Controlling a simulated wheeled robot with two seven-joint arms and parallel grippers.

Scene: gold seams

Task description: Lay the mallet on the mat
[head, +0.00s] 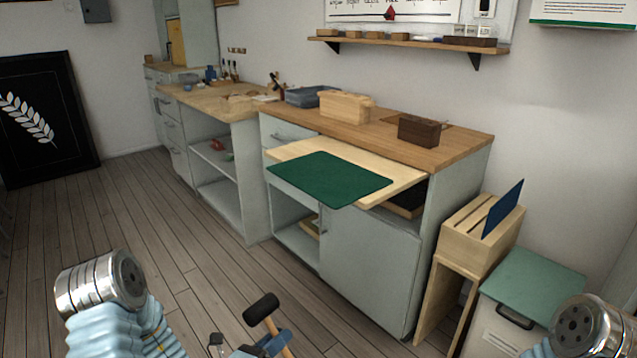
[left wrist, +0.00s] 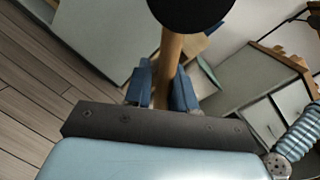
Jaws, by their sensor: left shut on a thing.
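The mallet has a black head (head: 261,308) and a light wooden handle. It shows at the bottom of the head view, above the floor. My left gripper (head: 272,343) is shut on the handle with its blue fingers. In the left wrist view the handle (left wrist: 171,62) runs up between the fingers of the left gripper (left wrist: 162,88), and the dark head is at the top edge. The green mat (head: 328,178) lies flat and bare on a pale pull-out board, farther off and above the mallet in the picture. My right gripper is out of view.
The pull-out board (head: 405,178) juts from a grey cabinet under a wooden worktop (head: 455,140). On the worktop are a dark brown block (head: 419,131), a pale wooden box (head: 344,106) and a grey-blue bin (head: 306,96). A wooden rack and a green-lidded box (head: 530,280) stand right. Floor before the cabinet is clear.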

